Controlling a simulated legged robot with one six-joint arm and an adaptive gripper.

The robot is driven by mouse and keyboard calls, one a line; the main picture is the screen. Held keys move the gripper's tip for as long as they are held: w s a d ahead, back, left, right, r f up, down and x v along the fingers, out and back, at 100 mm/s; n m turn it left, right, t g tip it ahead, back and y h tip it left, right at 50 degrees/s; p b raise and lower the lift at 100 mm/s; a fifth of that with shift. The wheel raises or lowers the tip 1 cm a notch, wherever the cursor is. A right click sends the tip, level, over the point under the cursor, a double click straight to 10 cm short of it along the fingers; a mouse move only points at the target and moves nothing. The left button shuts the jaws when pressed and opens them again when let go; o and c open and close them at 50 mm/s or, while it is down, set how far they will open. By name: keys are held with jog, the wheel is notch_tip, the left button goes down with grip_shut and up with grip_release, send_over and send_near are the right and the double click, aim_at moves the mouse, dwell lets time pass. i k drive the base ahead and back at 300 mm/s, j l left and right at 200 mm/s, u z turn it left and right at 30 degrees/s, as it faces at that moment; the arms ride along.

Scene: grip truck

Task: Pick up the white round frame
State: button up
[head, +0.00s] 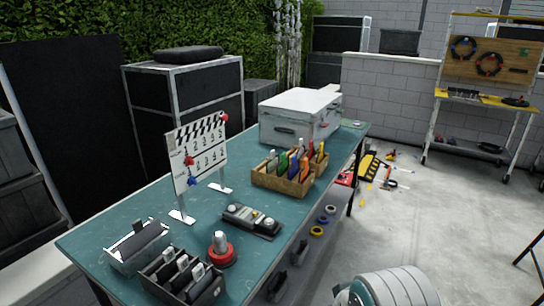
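I cannot pick out a white round frame for certain. A large white rounded object (398,289) with ridged bands stands at the bottom edge, right of the middle; its lower part is cut off. I cannot tell whether it is the frame or part of my own body. My gripper is not recognisable in the head view, so its position and grip do not show.
A teal worktable (120,216) fills the left and middle. It bears a clapperboard (198,153), a wooden box (283,180) of coloured items, a red-based item (222,252) and a white case (299,112). A tool stand (489,75) is far right; grey floor (440,215) lies between.

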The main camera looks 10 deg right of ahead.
aim_at(301, 151)
jog(key=i+l+u, duration=0.15)
jog(key=u, duration=1.35)
jog(key=i+l, duration=0.15)
jog(key=l, duration=0.8)
jog(key=i+l+u, duration=0.1)
jog(key=l, duration=0.9)
jog(key=i+l, duration=0.15)
jog(key=l, duration=0.8)
jog(key=i+l, duration=0.1)
jog(key=l, duration=0.9)
jog(key=i+l+u, duration=0.1)
jog(key=l, duration=0.9)
